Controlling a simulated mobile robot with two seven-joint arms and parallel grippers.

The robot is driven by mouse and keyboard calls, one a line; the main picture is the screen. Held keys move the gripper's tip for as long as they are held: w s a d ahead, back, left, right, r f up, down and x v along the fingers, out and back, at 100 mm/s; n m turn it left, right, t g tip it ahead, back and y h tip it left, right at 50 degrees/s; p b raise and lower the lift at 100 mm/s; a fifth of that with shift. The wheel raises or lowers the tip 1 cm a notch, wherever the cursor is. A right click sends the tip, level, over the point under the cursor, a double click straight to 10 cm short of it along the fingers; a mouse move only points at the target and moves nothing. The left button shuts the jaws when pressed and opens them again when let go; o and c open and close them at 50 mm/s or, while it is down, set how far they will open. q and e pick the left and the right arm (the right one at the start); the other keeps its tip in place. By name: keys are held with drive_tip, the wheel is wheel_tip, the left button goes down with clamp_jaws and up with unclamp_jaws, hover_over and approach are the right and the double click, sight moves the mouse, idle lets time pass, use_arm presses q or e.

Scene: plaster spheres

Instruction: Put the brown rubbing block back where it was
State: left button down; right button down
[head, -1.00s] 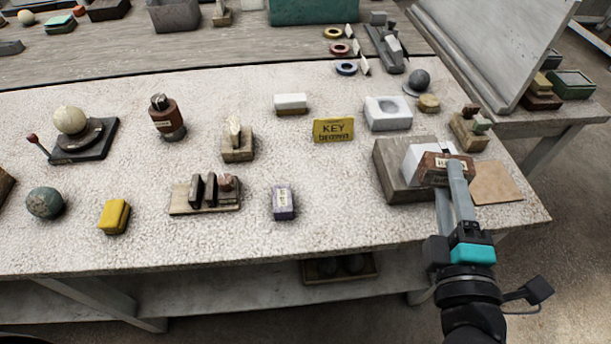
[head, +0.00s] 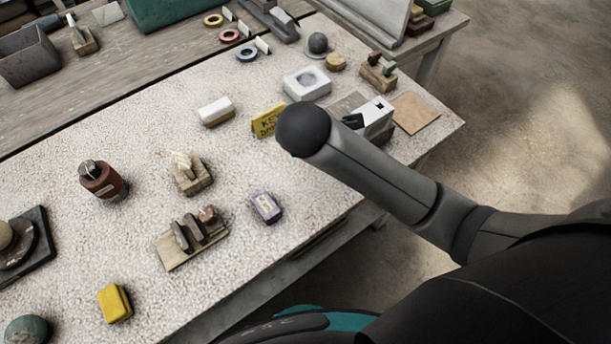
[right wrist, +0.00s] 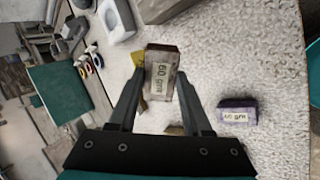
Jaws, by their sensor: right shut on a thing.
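The brown rubbing block (right wrist: 162,75), with a pale label that seems to read "60 grit", is in my right gripper (right wrist: 160,86) in the right wrist view. The two fingers are shut on its sides, and it appears held above the speckled table. In the head view my right arm hides the gripper and block. A purple labelled block (head: 266,208) lies on the table; it also shows to the right of the held block in the wrist view (right wrist: 236,112). A yellow key sign (head: 268,121) stands partly behind my arm. My left gripper is not in view.
Bare table surrounds the purple block.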

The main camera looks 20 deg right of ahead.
drive_tip(key=r+g+p, duration=0.1)
drive_tip(key=a+r+g+p, duration=0.1)
drive_tip(key=g, duration=0.1)
drive_tip(key=shift+s+r+g+y+p, duration=0.2)
drive_tip(key=shift+g+y+p, duration=0.1)
drive_tip(key=shift+y+p, duration=0.1)
wheel_tip(320, 180, up, 6)
drive_tip(key=s+d+n+g+p, duration=0.1)
drive_tip(key=s+n+g+p, duration=0.1)
drive_tip(key=s+g+p, duration=0.15)
drive_tip(key=shift+y, duration=0.4)
drive_tip(key=f, duration=0.5)
drive_tip(key=f+b, duration=0.1)
drive_tip(key=f, duration=0.4)
drive_tip(key=f+b, duration=0.1)
drive_tip(key=f, duration=0.5)
drive_tip(key=shift+w+d, duration=0.15)
drive_tip(key=shift+w, duration=0.15)
drive_tip(key=shift+f+b, duration=0.65)
drive_tip(key=shift+f, duration=1.35)
drive_tip(key=shift+c, duration=1.7)
unclamp_jaws()
